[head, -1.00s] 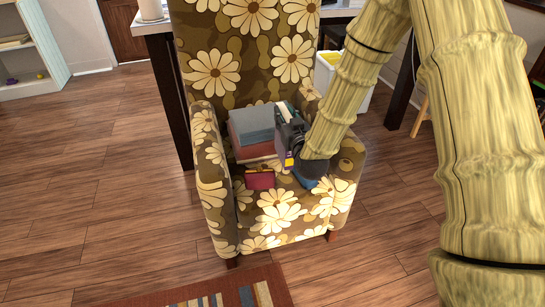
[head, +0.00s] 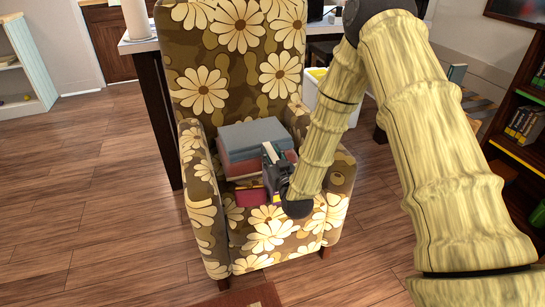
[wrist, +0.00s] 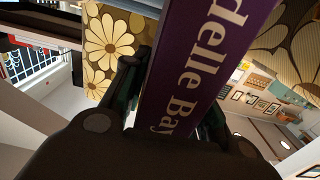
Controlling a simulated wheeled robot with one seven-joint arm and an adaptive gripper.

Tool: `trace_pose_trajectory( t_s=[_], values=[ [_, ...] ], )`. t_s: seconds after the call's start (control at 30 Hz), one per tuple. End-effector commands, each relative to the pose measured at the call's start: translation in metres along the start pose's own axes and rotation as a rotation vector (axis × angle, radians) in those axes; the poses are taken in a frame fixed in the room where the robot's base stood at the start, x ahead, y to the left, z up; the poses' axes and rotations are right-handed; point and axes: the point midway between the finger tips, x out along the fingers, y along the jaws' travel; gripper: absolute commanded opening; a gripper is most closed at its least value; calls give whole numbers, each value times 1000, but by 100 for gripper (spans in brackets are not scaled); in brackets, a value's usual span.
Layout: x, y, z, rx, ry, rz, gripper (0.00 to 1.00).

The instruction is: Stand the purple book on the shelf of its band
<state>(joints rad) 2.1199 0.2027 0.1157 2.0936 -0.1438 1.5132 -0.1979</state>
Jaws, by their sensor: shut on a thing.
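The purple book fills the middle of the wrist view (wrist: 205,50), its spine showing large pale letters. My gripper (wrist: 170,105) is shut on it, with dark fingers on either side. In the head view my gripper (head: 275,168) is over the flowered armchair's seat, just right of a stack of books; the purple book is hard to make out there. A dark bookcase (head: 515,155) stands at the right edge, with a yellow strip along one shelf and several books on its shelves. I cannot see a purple band on it.
The armchair (head: 200,205) holds a blue-grey book (head: 252,138) on reddish ones, and a small magenta book (head: 252,195) lies in front. A white bin (head: 335,115) and a table (head: 140,45) stand behind. The wooden floor is clear at left and front.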

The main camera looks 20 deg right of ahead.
Motion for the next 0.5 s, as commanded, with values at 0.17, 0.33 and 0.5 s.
trace_pose_trajectory(
  t_s=[0.17,0.33,0.5],
  values=[
    [0,0,-1,0,1,0,0],
    [0,1,1,0,0,1,41],
    [0,1,1,0,0,1,50]
  ],
)
